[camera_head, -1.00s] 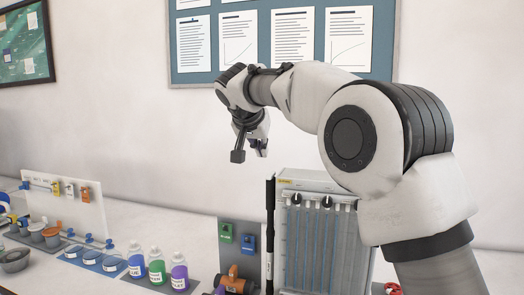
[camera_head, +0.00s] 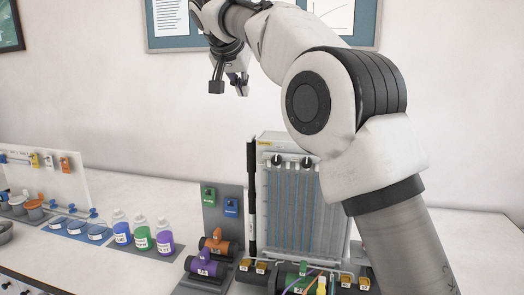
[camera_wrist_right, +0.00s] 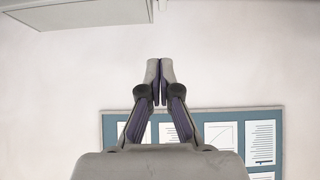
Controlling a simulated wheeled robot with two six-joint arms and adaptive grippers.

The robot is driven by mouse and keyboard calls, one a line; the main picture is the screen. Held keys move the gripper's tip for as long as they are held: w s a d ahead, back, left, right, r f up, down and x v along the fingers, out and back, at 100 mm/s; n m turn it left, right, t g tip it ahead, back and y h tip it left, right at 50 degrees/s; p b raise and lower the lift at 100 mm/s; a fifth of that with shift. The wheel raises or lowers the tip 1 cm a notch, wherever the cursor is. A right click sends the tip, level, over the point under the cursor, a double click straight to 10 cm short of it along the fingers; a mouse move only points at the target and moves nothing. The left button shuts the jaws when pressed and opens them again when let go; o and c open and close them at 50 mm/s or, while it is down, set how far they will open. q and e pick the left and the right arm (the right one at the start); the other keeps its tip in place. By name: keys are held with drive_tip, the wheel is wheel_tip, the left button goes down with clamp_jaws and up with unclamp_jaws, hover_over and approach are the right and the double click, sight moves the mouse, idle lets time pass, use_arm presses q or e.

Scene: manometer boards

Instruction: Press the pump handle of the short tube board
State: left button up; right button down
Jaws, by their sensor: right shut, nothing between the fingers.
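A grey tube board (camera_head: 290,142) with several upright tubes and two dark knobs stands on the table right of centre. My right arm covers part of its right side. I cannot make out a pump handle, nor tell whether this is the short tube board. My right gripper (camera_head: 229,88) is high above and left of this board, clear of it, against the wall. In the right wrist view its fingertips (camera_wrist_right: 160,70) meet, with nothing between them. My left gripper is not in view.
A black-and-white rod (camera_head: 252,200) stands at the board's left edge. Orange (camera_head: 215,244) and purple (camera_head: 203,262) valve-like fittings and a green one (camera_head: 297,272) crowd the front. Bottles (camera_head: 143,236) stand further left. A poster board (camera_head: 170,45) hangs behind.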

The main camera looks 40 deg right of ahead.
drive_tip(key=p, duration=0.2)
hover_over(251, 135)
drive_tip(key=s+a, duration=0.2)
wheel_tip(251, 135, down, 7)
drive_tip(key=shift+f, duration=0.15)
drive_tip(key=f, duration=0.3)
drive_tip(key=shift+w+d+f, duration=0.1)
drive_tip(key=shift+w+d, duration=0.1)
drive_tip(key=shift+w, duration=0.05)
drive_tip(key=shift+f, duration=0.4)
drive_tip(key=shift+s+a+f, duration=0.15)
drive_tip(key=shift+f, duration=0.2)
drive_tip(key=shift+f, duration=0.1)
